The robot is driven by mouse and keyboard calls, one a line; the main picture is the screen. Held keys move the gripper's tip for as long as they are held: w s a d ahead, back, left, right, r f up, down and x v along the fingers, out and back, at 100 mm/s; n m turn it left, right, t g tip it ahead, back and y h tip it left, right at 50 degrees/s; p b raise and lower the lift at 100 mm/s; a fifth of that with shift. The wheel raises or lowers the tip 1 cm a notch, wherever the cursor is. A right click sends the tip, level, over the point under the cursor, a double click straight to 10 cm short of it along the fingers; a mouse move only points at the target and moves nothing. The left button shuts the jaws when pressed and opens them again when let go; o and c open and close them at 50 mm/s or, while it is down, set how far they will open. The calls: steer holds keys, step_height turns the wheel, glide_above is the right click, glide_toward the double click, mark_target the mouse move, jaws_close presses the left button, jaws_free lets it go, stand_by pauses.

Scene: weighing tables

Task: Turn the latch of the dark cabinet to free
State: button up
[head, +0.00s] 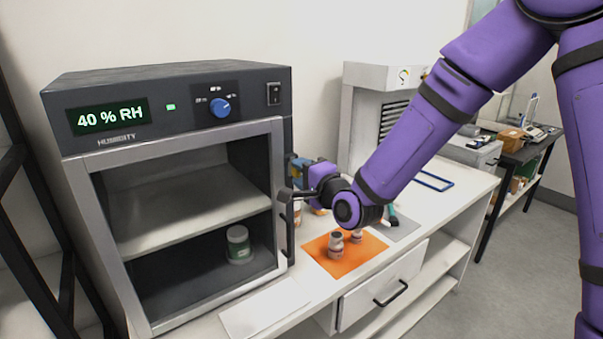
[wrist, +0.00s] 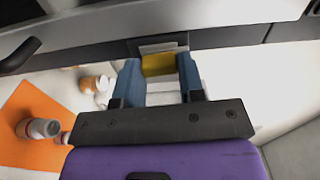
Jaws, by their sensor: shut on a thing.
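The dark cabinet (head: 165,75) stands at the left in the head view, with a lit "40 % RH" display and a blue knob. Its glass door in a grey frame (head: 180,143) looks shut, with a dark upright handle (head: 290,228) on the right. My gripper (head: 298,168) is at the cabinet's right side, above the handle. In the wrist view, its blue fingers (wrist: 159,70) are shut on a yellow piece at the cabinet's edge, which looks like the latch (wrist: 158,64). The fingers and wrist largely hide the latch in the head view, and I cannot tell how far it is turned.
Small bottles (head: 336,245) stand on an orange mat (head: 322,264) right of the cabinet, below my forearm. A white sheet (head: 265,306) lies in front. A pale grey device (head: 365,105) stands behind my arm.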

steer(key=shift+m, duration=0.3)
steer(key=shift+f, duration=0.1)
steer(key=o, duration=0.9)
steer(key=shift+o, duration=0.2)
steer(key=shift+d, duration=0.1)
